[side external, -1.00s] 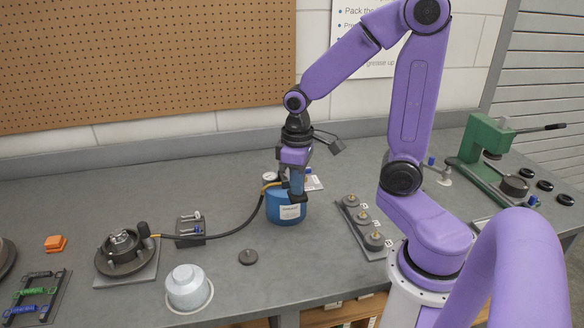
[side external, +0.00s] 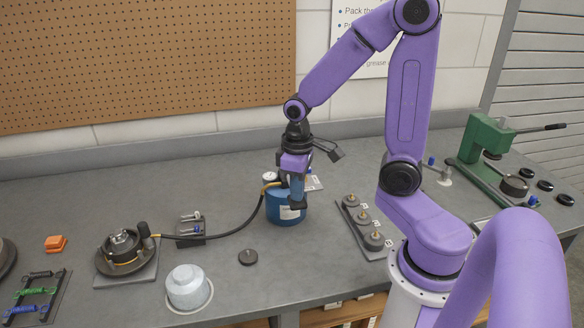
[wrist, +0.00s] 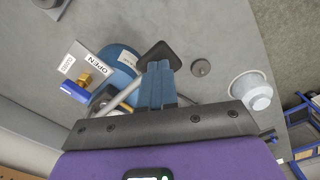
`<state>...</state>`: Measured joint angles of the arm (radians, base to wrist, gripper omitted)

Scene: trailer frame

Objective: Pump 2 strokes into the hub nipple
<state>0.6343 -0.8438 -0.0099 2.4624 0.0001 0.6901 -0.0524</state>
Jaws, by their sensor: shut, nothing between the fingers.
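The blue grease pump bucket (side external: 283,214) stands at the middle of the bench and also shows in the wrist view (wrist: 119,61). My gripper (side external: 297,203) is shut and empty at the bucket's near right side, pointing down. In the wrist view its blue fingers (wrist: 158,78) are together over a black pad (wrist: 160,53), which looks like the pump's handle end; contact is hard to tell. A black hose (side external: 225,234) runs left from the pump to the hub (side external: 122,250). Its dark end fitting (side external: 146,236) stands at the hub's right side; the nipple is hidden.
A grey cup (side external: 187,285) and a small dark disc (side external: 248,257) lie in front of the hose. A plate with several fittings (side external: 363,225) is right of the bucket. A blue valve lever (wrist: 74,92) sits beside an OPEN label (wrist: 95,68). A green press (side external: 485,150) stands right.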

